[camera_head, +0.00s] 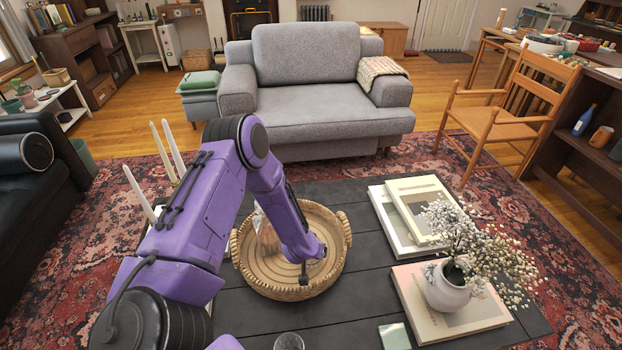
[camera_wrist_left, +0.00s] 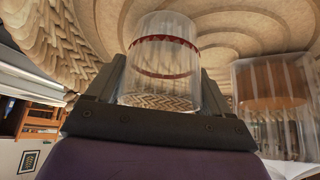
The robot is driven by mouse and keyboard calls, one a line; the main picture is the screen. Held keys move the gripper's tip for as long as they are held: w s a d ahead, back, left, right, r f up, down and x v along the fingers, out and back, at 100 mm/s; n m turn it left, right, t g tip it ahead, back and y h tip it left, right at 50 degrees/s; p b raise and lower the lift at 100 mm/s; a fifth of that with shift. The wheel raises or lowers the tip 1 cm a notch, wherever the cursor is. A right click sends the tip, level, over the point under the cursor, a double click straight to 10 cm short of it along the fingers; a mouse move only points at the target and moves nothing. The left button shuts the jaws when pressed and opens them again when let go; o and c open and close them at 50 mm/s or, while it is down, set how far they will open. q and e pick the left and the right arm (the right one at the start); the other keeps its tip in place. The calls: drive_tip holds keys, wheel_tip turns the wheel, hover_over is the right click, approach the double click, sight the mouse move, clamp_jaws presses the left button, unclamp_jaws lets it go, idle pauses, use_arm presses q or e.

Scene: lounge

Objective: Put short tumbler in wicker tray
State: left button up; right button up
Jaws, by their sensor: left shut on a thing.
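The short tumbler (camera_wrist_left: 168,60) is clear with a dark red ring and sits between the jaws of my left gripper (camera_wrist_left: 162,88) in the left wrist view. My left gripper (camera_head: 305,276) is over the round wicker tray (camera_head: 342,262) in the head view, where the arm hides the tumbler. The tray's woven wall (camera_wrist_left: 50,40) and ringed base lie behind the tumbler in the wrist view. I cannot tell whether the tumbler touches the base. My right gripper is not in view.
A clear glass with a brown band or contents (camera_wrist_left: 272,95) stands close beside the held tumbler. Another glass (camera_head: 288,342) is at the table's near edge. Books (camera_head: 405,238) and a flower vase (camera_head: 446,290) are on the right. White candles (camera_head: 164,150) rise at left.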

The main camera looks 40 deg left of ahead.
use_arm(q)
drive_tip(key=o, duration=1.1)
drive_tip(key=shift+f, duration=0.1)
drive_tip(key=shift+r, duration=0.35)
drive_tip(key=p+v, duration=0.2)
drive_tip(key=v, duration=0.9)
drive_tip(key=shift+s+d+r+p, duration=0.1)
drive_tip(key=shift+s+r+p, duration=0.1)
drive_tip(key=shift+s+p, duration=0.1)
